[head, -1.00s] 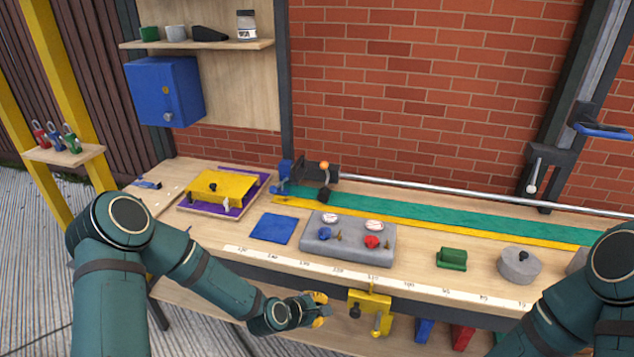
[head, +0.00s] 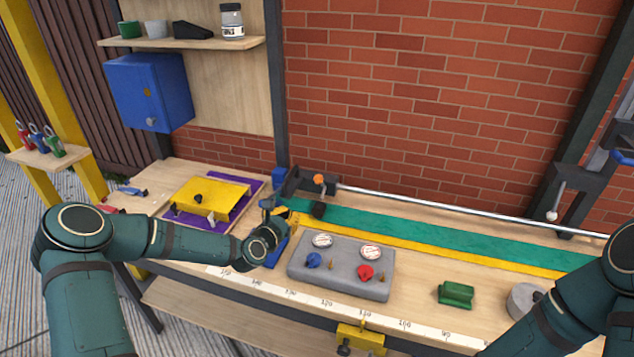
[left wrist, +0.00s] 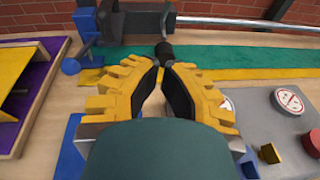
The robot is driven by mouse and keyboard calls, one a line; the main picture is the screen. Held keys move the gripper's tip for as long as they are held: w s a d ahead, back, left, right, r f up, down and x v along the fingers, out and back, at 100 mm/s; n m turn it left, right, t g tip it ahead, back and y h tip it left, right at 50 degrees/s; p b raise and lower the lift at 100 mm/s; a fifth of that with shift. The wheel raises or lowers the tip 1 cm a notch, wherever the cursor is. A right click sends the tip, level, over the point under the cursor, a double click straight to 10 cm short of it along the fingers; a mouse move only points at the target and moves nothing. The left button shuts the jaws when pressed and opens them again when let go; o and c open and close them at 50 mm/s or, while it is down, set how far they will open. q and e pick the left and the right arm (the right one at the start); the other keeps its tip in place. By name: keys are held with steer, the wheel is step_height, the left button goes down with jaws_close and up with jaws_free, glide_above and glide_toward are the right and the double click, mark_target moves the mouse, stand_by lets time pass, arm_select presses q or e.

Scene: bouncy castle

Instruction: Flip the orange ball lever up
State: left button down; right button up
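The orange ball lever (head: 319,179) is at the left end of the long metal rail. Its orange ball sits above a black cylindrical part (head: 318,209). In the left wrist view that black part (left wrist: 163,52) shows just beyond the fingertips; the orange ball is not visible there. My left gripper (head: 284,214) is over the bench, in front of and left of the lever, above the blue mat. My right gripper is out of view.
A grey box (head: 341,281) with dials and knobs is right of the left gripper. A yellow plate on a purple base (head: 209,199) is to the left. A blue ball (left wrist: 70,66) is close left of the fingers. The green strip (head: 420,229) is mostly clear.

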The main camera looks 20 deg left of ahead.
arm_select(q)
steer(key=r+x, duration=0.2)
steer(key=x, duration=1)
steer(key=shift+w+d+r+b, duration=0.25)
steer(key=shift+w+r+b, duration=0.05)
steer(key=shift+w+r, duration=0.2)
steer(key=shift+w+r+g+p, duration=0.2)
steer(key=shift+r+g+p, duration=0.15)
steer(key=shift+p, duration=0.35)
steer(key=shift+r, duration=0.1)
